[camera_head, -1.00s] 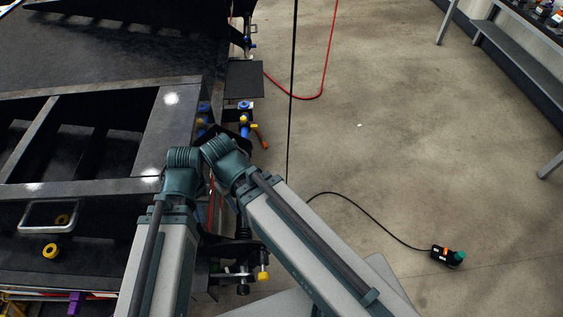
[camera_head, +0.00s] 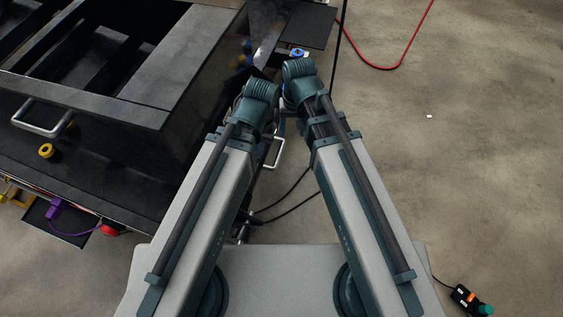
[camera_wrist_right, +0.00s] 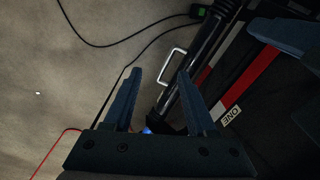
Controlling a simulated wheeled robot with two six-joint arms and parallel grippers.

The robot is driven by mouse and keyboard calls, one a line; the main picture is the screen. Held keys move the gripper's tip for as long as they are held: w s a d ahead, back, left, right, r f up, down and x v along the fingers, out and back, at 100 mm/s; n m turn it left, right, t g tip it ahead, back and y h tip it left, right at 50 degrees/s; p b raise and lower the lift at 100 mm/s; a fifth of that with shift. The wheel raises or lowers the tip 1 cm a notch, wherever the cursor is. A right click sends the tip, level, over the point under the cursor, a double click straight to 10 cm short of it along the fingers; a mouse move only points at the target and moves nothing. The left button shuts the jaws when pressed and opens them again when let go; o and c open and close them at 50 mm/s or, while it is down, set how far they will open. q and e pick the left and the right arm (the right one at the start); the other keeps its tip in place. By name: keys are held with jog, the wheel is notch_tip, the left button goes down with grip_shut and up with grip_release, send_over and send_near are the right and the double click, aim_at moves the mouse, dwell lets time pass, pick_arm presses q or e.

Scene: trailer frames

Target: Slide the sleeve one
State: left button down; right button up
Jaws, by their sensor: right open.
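A white label reading ONE (camera_wrist_right: 231,117), upside down, sits on the dark trailer side in the right wrist view, beside a red and white strip (camera_wrist_right: 245,82). I cannot make out a separate sleeve for certain. My right gripper (camera_wrist_right: 160,72) is open, with nothing seen between its fingers; a pale bar handle (camera_wrist_right: 172,66) shows beyond them, and it shows in the head view too (camera_head: 279,150). Dark blue finger-like parts at the right of the wrist view may be my left gripper. In the head view, my forearms largely hide both grippers.
The dark trailer frame (camera_head: 110,102) fills the left, with another handle (camera_head: 42,122) and a yellow ring (camera_head: 46,150). A black plate (camera_head: 308,24) juts out at the top. A red hose (camera_head: 385,68) and a cabled black box (camera_head: 466,298) lie on the floor. Floor at right is mostly clear.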

aim_at(280, 154)
jog(key=w+f+m+y+b, duration=0.1)
jog(key=w+f+m+b, duration=0.1)
jog(key=w+f+b, duration=0.2)
jog(key=w+a+f+m+b, duration=0.1)
jog(key=w+f+b, duration=0.3)
jog(key=f+b, duration=0.4)
notch_tip(280, 154, down, 3)
jog(key=shift+w+r+m+t+y, duration=0.2)
jog(key=shift+m+t+y, duration=0.1)
jog(key=shift+m+y, duration=0.15)
jog(key=shift+a+f+b, duration=0.1)
jog(key=shift+f+b, duration=0.05)
jog(key=shift+b, duration=0.15)
jog(key=b+x, duration=1.3)
jog(key=shift+f, duration=0.35)
grip_shut()
